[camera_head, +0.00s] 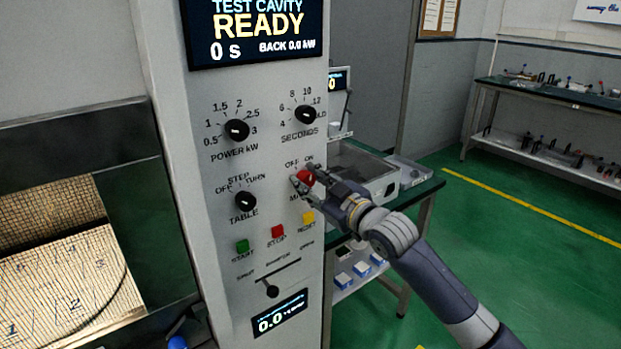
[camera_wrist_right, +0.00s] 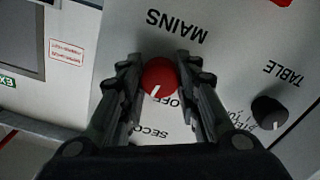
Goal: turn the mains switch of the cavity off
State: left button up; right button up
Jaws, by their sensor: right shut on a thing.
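The mains switch is a red round knob (camera_head: 306,177) on the pale control panel (camera_head: 285,222), under small OFF and ON labels. My right gripper (camera_head: 303,181) is shut on it, coming from the lower right. In the right wrist view the red knob (camera_wrist_right: 159,77) sits between the two dark fingers, below the upside-down word MAINS. Its white mark points down and slightly left, away from the OFF label at its lower right. The ON label is hidden there. The cavity display (camera_head: 255,28) is lit and reads READY, 0 s. My left gripper is not in view.
Black power (camera_head: 237,130), seconds (camera_head: 306,114) and table (camera_head: 245,200) knobs surround the switch. Green start (camera_head: 242,246), red stop (camera_head: 278,231) and yellow reset (camera_head: 308,217) buttons are close below. A lit cavity with a turntable is at left. Green floor is clear at right.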

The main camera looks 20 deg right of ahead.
jog(key=n+p, duration=0.2)
jog(key=n, duration=0.2)
jog(key=shift+r+n, duration=0.1)
jog(key=shift+n, duration=0.2)
jog(key=shift+n+p, duration=0.7)
jog(key=shift+n, duration=0.8)
jog(key=o, duration=1.1)
jog(key=shift+s, duration=0.1)
jog(key=v, duration=1.1)
jog(key=shift+s+d, duration=0.1)
jog(key=shift+s, duration=0.3)
